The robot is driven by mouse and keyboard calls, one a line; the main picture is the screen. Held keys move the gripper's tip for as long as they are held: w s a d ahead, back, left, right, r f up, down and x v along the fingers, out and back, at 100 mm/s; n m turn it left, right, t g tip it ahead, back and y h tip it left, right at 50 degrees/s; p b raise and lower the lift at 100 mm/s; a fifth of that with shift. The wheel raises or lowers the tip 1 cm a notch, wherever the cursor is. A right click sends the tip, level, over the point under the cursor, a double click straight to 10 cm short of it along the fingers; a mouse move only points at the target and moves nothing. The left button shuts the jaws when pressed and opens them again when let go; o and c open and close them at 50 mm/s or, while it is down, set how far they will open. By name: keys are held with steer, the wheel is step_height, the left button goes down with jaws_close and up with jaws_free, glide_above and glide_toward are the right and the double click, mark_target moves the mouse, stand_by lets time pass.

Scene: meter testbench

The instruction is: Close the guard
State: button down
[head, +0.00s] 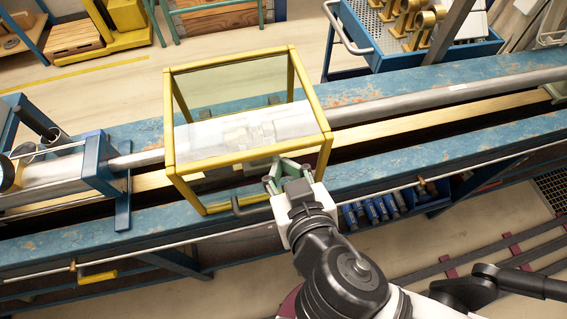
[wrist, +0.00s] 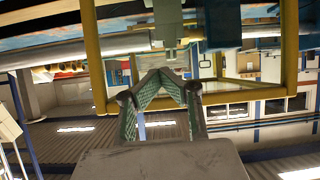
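The guard (head: 249,156) is a clear box with a yellow frame. It stands around a section of the grey pipe on the blue bench in the head view. Its yellow bars also show in the wrist view (wrist: 97,60). A small dark handle (head: 249,206) is low on its front side. My gripper (head: 283,178) is at the front face, right of the handle, near the lower bar. Its green-padded fingers converge in the wrist view (wrist: 160,75). I cannot tell whether their tips meet or whether they touch the guard. Nothing held is visible between them.
The long pipe (head: 450,92) runs along the bench (head: 393,161) on both sides of the guard. A blue clamp stand (head: 108,175) is at left. Blue-handled items (head: 372,210) hang below the front edge. A blue cart (head: 395,45) stands behind. Floor in front is mostly open.

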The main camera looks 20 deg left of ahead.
steer(key=shift+s+r, duration=0.1)
steer(key=shift+s, duration=0.05)
steer(key=v, duration=0.7)
steer(key=shift+d, duration=0.15)
stand_by(0.8)
steer(key=w+d+m+g+h+b, duration=0.1)
steer(key=w+d+m+h, duration=0.2)
steer(key=w+d, duration=0.6)
steer(key=w+d+m+g+h, duration=0.1)
steer(key=w+d+m+h, duration=0.3)
steer(key=w+d, duration=0.5)
steer(key=shift+w+d+m+g+b, duration=0.4)
steer(key=shift+d+m, duration=0.1)
steer(key=shift+d, duration=3.5)
